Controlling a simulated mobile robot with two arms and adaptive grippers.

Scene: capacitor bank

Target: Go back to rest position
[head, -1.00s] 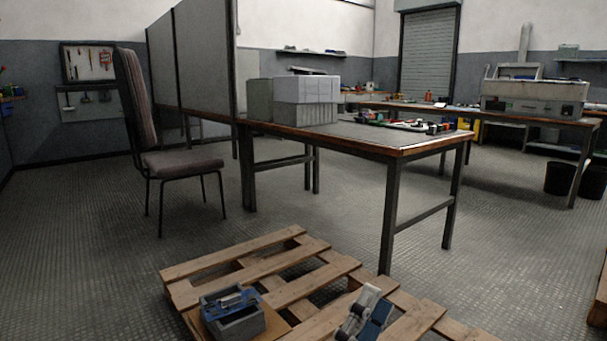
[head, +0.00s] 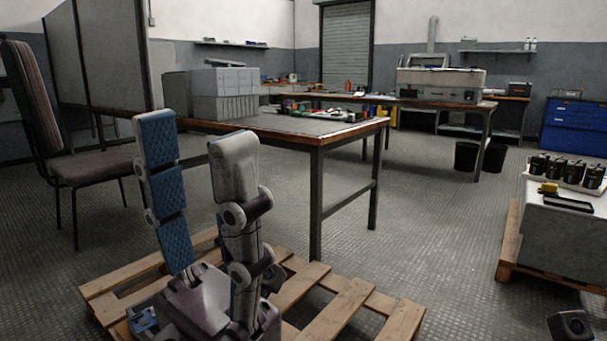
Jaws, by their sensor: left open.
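My left gripper (head: 194,136) stands upright in the lower left of the head view, with its fingers pointing up. Its two fingers are well apart, one showing a blue ribbed pad, and the gap between them is empty. It is in front of the wooden pallet (head: 345,305) and hides part of it. A small grey and blue box (head: 143,320) on the pallet is mostly hidden behind the gripper's base.
A workbench (head: 330,137) with grey cases (head: 225,92) stands behind the pallet. A chair (head: 85,165) is at the left. A pale block (head: 560,235) with black parts on top rests on another pallet (head: 508,240) at the right. Floor between the pallets is clear.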

